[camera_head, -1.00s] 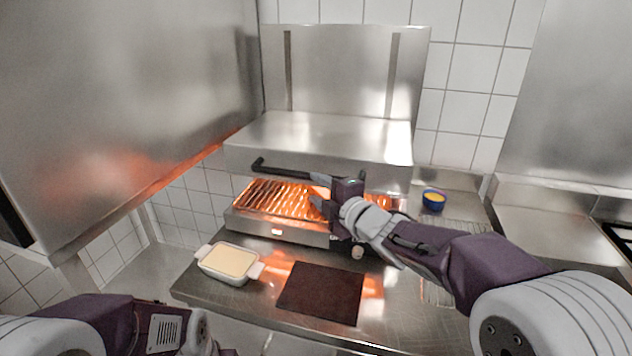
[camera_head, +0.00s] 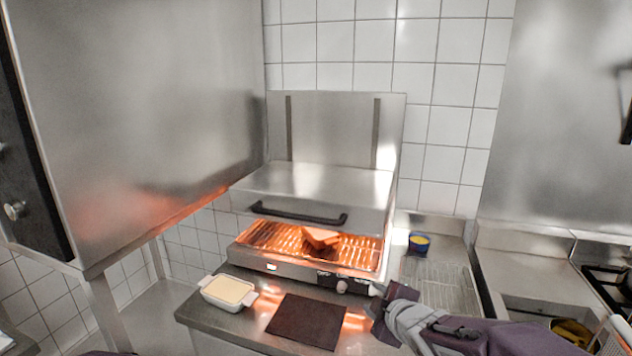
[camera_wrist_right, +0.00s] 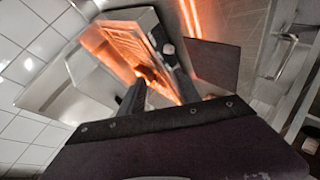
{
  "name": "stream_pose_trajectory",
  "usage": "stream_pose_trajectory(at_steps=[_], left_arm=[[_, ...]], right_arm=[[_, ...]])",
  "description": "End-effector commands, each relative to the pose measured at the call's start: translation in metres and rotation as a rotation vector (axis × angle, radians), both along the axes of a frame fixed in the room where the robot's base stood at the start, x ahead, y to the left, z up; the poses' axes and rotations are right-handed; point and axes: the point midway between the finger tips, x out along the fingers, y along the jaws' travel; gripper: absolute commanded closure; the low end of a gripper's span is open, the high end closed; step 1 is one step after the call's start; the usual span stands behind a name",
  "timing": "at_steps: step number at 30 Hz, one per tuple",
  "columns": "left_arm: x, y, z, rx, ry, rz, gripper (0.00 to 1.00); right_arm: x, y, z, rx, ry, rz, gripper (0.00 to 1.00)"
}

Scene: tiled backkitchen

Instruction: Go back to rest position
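My right gripper (camera_head: 373,299) is in front of the grill's right front corner, above the counter. In the right wrist view its two fingers (camera_wrist_right: 160,92) stand apart with nothing held between them. The steel grill (camera_head: 300,190) has a raised hood with a black handle (camera_head: 298,214). Its rack (camera_head: 275,238) glows orange, and a flat orange-lit piece (camera_head: 321,238) lies on it; I cannot tell what it is. My left gripper is not in view.
A white dish with pale contents (camera_head: 228,291) and a dark board (camera_head: 306,321) lie on the counter before the grill. A blue cup with yellow contents (camera_head: 419,242) stands behind a wire rack (camera_head: 440,285). A steel cabinet (camera_head: 140,120) fills the left.

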Motion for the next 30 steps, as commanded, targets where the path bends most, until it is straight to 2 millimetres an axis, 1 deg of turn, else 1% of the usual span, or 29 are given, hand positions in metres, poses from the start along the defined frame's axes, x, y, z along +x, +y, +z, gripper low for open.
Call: stream_pose_trajectory(at_steps=[1,2,3,5,6,8,9,12,15,18,30], left_arm=[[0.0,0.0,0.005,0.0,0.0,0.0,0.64],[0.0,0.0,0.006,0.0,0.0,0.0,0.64],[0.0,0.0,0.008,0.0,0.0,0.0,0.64],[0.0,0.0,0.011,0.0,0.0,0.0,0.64],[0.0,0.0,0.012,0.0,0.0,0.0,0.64],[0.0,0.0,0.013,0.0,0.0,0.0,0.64],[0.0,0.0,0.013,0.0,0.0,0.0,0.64],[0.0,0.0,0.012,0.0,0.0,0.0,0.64],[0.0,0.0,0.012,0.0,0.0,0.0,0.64],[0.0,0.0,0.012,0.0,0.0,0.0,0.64],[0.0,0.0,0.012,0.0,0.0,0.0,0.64]], right_arm=[[-0.012,-0.01,-0.014,0.04,0.074,-0.065,0.61],[-0.021,-0.016,-0.024,0.068,0.123,-0.109,0.61],[-0.034,-0.024,-0.04,0.11,0.195,-0.177,0.61],[-0.06,-0.035,-0.064,0.178,0.312,-0.291,0.61],[-0.081,-0.041,-0.082,0.229,0.403,-0.383,0.61],[-0.118,-0.048,-0.107,0.309,0.54,-0.532,0.61],[-0.143,-0.049,-0.122,0.36,0.63,-0.633,0.61],[-0.197,-0.047,-0.147,0.456,0.812,-0.857,0.61],[-0.229,-0.043,-0.155,0.522,0.92,-1.027,0.61],[-0.236,-0.043,-0.156,0.548,0.942,-1.095,0.61],[-0.235,-0.043,-0.155,0.55,0.935,-1.093,0.61]])
